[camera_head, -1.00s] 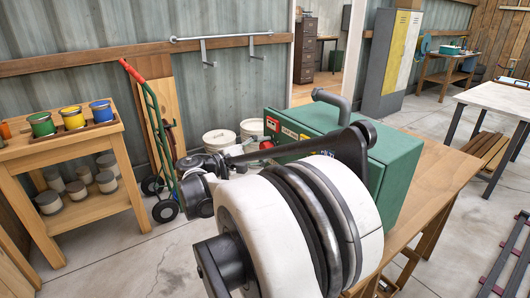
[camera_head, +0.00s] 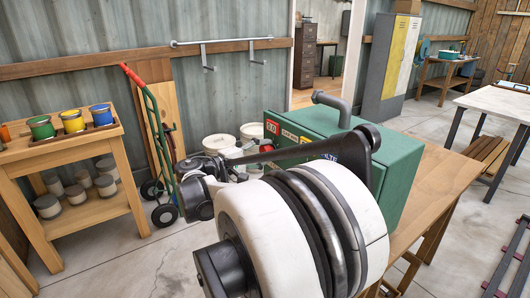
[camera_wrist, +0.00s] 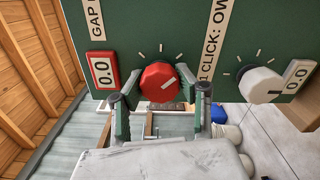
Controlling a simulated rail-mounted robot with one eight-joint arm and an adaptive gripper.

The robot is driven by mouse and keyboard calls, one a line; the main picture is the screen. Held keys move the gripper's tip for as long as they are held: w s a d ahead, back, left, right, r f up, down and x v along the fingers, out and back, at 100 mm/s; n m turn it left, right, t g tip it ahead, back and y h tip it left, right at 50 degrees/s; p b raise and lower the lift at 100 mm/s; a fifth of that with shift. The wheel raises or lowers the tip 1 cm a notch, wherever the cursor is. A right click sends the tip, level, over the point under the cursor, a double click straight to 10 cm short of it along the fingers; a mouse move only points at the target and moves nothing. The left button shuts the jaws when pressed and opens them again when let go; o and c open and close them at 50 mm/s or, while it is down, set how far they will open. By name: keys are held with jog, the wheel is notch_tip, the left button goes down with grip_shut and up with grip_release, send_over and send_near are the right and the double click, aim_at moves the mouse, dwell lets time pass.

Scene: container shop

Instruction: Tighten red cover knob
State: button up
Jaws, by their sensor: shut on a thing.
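In the head view the green cabinet (camera_head: 402,182) stands on a wooden bench, and the red knob (camera_head: 266,148) shows as a small spot beside my arm. My arm hides most of the cabinet's front and the gripper there.
A red-framed 0.0 display (camera_wrist: 102,69) is left of the knob. A white knob (camera_wrist: 261,85) and a second 0.0 display (camera_wrist: 297,75) are to the right. White buckets (camera_head: 252,134) stand beyond the cabinet. A shelf with paint cans (camera_head: 72,121) is at left.

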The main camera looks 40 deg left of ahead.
jog(key=o, duration=1.2)
jog(key=v, duration=1.2)
